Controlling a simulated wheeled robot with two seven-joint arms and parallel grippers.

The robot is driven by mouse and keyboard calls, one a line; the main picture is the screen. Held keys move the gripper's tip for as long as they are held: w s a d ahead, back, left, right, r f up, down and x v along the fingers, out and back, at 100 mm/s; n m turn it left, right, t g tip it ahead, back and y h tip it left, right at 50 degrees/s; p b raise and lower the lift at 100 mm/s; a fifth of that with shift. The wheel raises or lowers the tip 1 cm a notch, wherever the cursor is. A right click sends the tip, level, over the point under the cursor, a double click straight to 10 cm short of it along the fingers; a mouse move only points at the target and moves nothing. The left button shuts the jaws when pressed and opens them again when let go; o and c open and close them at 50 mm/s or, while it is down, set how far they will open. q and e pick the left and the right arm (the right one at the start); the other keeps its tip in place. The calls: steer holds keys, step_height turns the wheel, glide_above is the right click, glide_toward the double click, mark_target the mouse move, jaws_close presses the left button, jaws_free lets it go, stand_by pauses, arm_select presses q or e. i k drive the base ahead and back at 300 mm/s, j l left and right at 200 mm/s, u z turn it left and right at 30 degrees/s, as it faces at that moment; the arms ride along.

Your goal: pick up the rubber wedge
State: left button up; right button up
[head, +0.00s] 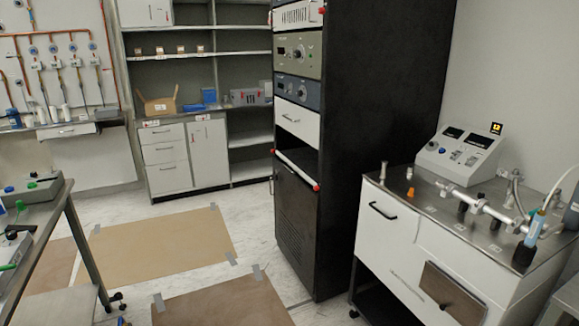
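I cannot make out a rubber wedge anywhere in the head view. Neither of my grippers shows in this view. A small orange piece (410,192) sits on the metal top of the white cart (398,232) at the right, too small to identify. Cardboard sheets (160,243) lie taped to the floor, and no wedge can be seen on them.
A tall black equipment rack (375,130) stands in the middle, beside the cart. The cart carries a control box (460,154) and metal pipework (480,205). A metal table (72,215) is at the left, shelving (190,90) at the back. Open floor lies between.

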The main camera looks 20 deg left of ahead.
mark_target(19, 228)
steer(key=i+j+u, duration=0.35)
steer(key=i+u, duration=0.15)
steer(key=i, duration=0.15)
steer(key=i+u, duration=0.45)
steer(key=i, duration=0.2)
steer(key=i+l+u, duration=0.15)
steer(key=i+u, duration=0.35)
steer(key=i, duration=0.2)
